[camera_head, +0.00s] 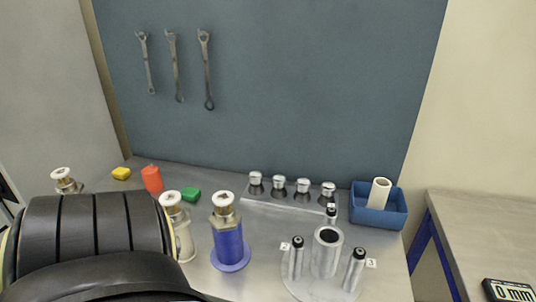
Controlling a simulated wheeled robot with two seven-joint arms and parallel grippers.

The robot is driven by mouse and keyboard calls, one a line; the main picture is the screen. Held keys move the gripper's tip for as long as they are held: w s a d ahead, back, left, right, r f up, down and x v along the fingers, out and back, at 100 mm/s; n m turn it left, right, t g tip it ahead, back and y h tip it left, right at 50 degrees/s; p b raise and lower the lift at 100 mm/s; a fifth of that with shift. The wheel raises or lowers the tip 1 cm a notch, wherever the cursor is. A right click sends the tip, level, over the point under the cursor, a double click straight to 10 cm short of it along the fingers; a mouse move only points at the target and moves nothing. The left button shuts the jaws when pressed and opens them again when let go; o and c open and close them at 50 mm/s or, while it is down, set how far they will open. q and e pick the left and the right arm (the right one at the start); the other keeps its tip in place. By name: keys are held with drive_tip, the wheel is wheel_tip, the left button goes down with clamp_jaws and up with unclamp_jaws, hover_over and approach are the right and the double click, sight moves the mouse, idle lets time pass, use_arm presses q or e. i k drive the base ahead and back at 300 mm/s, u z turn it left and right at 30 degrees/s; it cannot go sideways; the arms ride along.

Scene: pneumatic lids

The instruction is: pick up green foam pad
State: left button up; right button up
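The green foam pad (190,194) is a small green block lying flat on the grey bench. It sits just right of a red-orange piece (152,179) and behind the gap between a white cylinder (181,230) and a blue cylinder (229,243). Its lower left edge is close to, and perhaps partly covered by, the white cylinder's metal top. Neither of my grippers shows in this view. A large black ribbed shape, which looks like part of my arm, fills the lower left.
A yellow block (121,173) lies at the back left. A rack (285,208) holds several metal-capped pieces. A blue bin (401,214) holds a white tube (379,193). A round fixture (318,289) with metal posts stands in front. Wrenches (174,65) hang on the back panel.

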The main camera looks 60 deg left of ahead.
sight(190, 193)
drive_tip(key=z, duration=1.15)
drive_tip(key=k, duration=1.75)
drive_tip(key=u, duration=1.55)
